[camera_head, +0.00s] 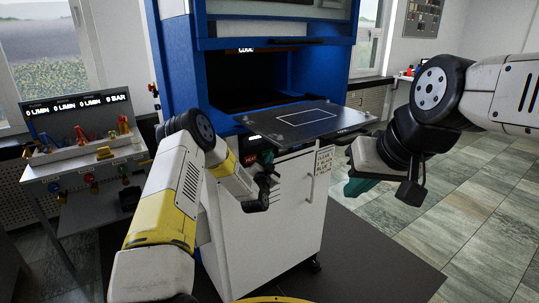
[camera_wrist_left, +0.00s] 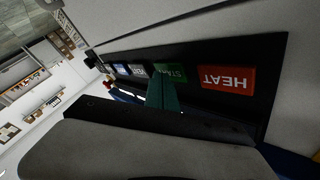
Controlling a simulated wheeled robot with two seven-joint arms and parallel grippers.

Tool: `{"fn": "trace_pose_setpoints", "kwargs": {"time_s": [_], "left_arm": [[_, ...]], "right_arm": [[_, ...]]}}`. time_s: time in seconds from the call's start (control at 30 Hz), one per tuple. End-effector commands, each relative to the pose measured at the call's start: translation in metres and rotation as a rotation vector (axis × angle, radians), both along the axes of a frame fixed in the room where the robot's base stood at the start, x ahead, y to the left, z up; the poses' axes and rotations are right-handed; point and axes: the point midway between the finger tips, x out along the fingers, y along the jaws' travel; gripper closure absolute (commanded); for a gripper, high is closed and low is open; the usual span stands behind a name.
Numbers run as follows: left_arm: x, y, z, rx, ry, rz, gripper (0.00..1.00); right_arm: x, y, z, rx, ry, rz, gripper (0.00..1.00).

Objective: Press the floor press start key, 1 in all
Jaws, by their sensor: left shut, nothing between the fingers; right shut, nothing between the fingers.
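The floor press (camera_head: 178,62) is a tall blue frame over a white cabinet. In the left wrist view its black key panel (camera_wrist_left: 274,70) carries a red HEAT key (camera_wrist_left: 226,77), a green key (camera_wrist_left: 172,72) with lettering partly covered, and smaller keys beyond. My left gripper (camera_wrist_left: 162,88) is shut, its teal fingertips right at the green key and covering part of it. I cannot tell whether they touch or push it. In the head view the left gripper (camera_head: 266,168) is at the panel under the plate. My right gripper (camera_head: 358,187) is shut and empty, right of the cabinet.
A dark flat plate (camera_head: 310,122) juts out above the panel, close over my left gripper. A white cabinet door with a handle (camera_head: 311,185) lies below. A bench with gas valves and displays (camera_head: 80,160) stands at the left. The tiled floor at the right is clear.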

Motion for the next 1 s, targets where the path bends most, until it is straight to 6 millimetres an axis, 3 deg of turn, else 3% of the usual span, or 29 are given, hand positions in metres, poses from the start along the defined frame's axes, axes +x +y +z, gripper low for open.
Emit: {"fn": "trace_pose_setpoints", "kwargs": {"time_s": [1.0], "left_arm": [[-0.015,-0.011,0.000,0.000,0.001,-0.001,1.00]], "right_arm": [[0.000,0.000,0.000,0.000,0.000,0.000,1.00]]}}
